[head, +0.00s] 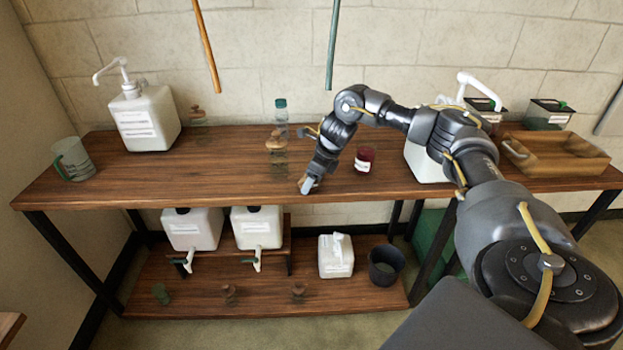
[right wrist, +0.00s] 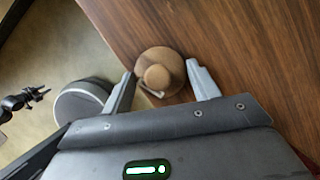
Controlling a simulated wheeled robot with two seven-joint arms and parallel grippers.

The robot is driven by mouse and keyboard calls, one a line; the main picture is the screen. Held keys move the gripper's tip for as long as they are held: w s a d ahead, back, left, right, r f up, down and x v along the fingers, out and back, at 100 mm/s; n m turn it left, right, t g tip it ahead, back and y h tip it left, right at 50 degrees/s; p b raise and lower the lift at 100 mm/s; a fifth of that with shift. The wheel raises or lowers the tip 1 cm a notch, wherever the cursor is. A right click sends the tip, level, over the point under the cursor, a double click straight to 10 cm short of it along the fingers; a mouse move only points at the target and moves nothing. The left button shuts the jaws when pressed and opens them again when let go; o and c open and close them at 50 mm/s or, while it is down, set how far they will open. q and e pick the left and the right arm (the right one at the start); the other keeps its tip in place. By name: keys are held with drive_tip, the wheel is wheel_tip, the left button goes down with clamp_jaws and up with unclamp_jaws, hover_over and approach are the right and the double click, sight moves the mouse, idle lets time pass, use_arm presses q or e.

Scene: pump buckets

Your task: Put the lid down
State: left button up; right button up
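A round brown lid with a knob (right wrist: 160,70) shows in the right wrist view, at the wooden table's (head: 230,180) front edge. My right gripper (right wrist: 160,72) is open, with one finger on each side of the lid and small gaps beside it. In the head view the right gripper (head: 307,186) is low at the front edge of the tabletop, and I cannot make out the lid there. Whether the lid rests fully on the wood is hard to tell. My left gripper is not seen in the head view.
A glass jar with a brown top (head: 276,150), a clear bottle (head: 281,115) and a dark red jar (head: 364,159) stand near the right gripper. A white pump bucket (head: 147,120) and a clear cup (head: 74,160) stand at left. The tabletop's left middle is free.

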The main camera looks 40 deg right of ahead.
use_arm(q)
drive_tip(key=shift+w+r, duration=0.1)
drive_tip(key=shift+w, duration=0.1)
use_arm(e)
drive_tip(key=o, duration=0.3)
drive_tip(key=shift+o, duration=0.2)
drive_tip(key=shift+r, duration=0.1)
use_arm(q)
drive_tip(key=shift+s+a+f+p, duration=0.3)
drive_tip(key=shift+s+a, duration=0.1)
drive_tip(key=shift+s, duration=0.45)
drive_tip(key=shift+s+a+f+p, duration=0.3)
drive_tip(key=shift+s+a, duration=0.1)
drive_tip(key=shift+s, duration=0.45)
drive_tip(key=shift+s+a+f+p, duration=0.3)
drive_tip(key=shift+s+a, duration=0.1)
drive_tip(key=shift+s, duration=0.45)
use_arm(e)
drive_tip(key=v, duration=1.2)
